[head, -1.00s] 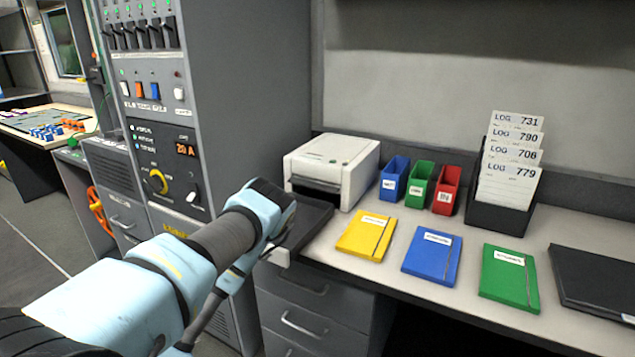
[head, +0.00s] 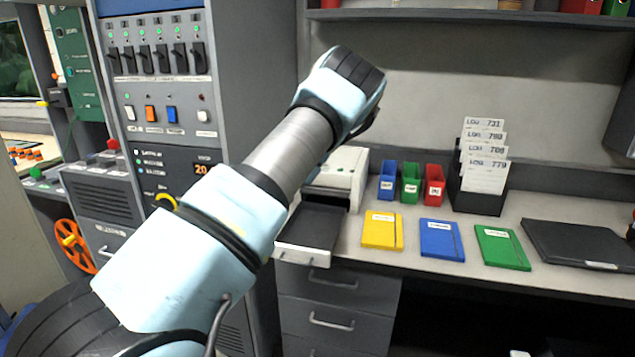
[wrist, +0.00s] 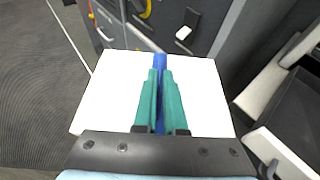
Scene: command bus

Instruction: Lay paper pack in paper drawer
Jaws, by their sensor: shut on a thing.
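The paper pack (wrist: 105,92) is a flat white stack with a blue band (wrist: 159,62) across its middle, seen in the wrist view. My gripper (wrist: 160,75) has its green fingers shut on the pack at the band. The pack is held in the air. In the head view my arm hides the fingers and pack. The paper drawer (head: 315,222) is a dark open tray with a light front, pulled out from the white printer (head: 346,172). It shows empty. The drawer also appears at the right of the wrist view (wrist: 292,112), to the right of the pack.
Blue, green and red bins (head: 410,184) and a log card holder (head: 478,200) stand right of the printer. Yellow, blue and green notebooks (head: 442,240) lie in front. A grey switch cabinet (head: 165,100) stands left of the drawer.

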